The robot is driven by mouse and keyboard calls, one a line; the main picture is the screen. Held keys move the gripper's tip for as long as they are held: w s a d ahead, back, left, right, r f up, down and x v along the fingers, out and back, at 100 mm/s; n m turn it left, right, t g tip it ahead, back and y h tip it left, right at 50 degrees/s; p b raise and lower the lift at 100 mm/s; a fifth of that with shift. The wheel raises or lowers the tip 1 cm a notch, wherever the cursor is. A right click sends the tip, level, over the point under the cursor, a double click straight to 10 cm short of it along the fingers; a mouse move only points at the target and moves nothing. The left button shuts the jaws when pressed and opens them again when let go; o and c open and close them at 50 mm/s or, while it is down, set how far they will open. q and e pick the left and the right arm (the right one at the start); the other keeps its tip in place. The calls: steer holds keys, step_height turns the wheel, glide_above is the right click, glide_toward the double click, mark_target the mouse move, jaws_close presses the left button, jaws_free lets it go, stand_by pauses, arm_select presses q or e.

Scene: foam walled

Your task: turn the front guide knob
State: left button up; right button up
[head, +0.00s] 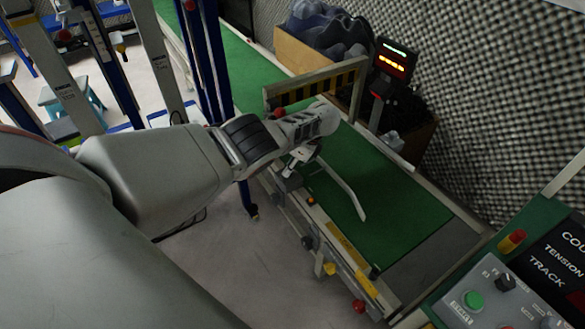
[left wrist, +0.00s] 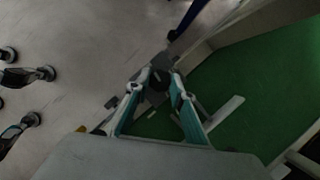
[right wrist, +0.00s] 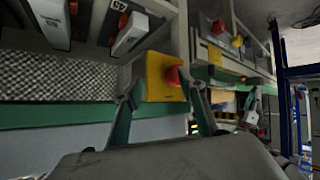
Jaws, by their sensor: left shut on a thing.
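The conveyor with a green belt (head: 390,205) runs diagonally through the head view. My left gripper (head: 291,170) is at its near side rail. In the left wrist view my left gripper (left wrist: 153,77) is shut on a small dark knob (left wrist: 159,84) at a grey bracket on the rail. The fingertips hide part of the knob, and its angle cannot be told. A pale guide bar (head: 343,188) lies over the belt beside the gripper. In the right wrist view my right gripper (right wrist: 166,88) has its fingers apart, with nothing visibly held.
A yellow box with a red button (right wrist: 160,76) stands beyond the right fingers. Along the near rail are a dark knob (head: 307,242) and a red knob (head: 358,306). A frame with a striped bar (head: 318,86) crosses the belt. A control panel (head: 490,300) is at lower right.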

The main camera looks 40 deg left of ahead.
arm_select(q)
steer(key=shift+s+f+n+g+b, duration=0.1)
steer(key=shift+f+n+g+b, duration=0.25)
steer(key=shift+n, duration=0.35)
arm_select(e)
steer(key=shift+s+a+f, duration=0.1)
steer(key=shift+a, duration=0.25)
arm_select(q)
steer(key=shift+o, duration=0.2)
steer(key=shift+r, duration=0.2)
arm_select(e)
steer(key=shift+w+r, duration=0.2)
arm_select(q)
steer(key=shift+c, duration=0.2)
arm_select(e)
steer(key=shift+w, duration=0.1)
steer(key=shift+d, duration=0.1)
arm_select(q)
steer(key=o, duration=1.1)
steer(key=shift+r, duration=0.1)
arm_select(e)
steer(key=shift+s+f, duration=0.15)
steer(key=shift+s, duration=0.05)
arm_select(q)
steer(key=shift+w, duration=0.2)
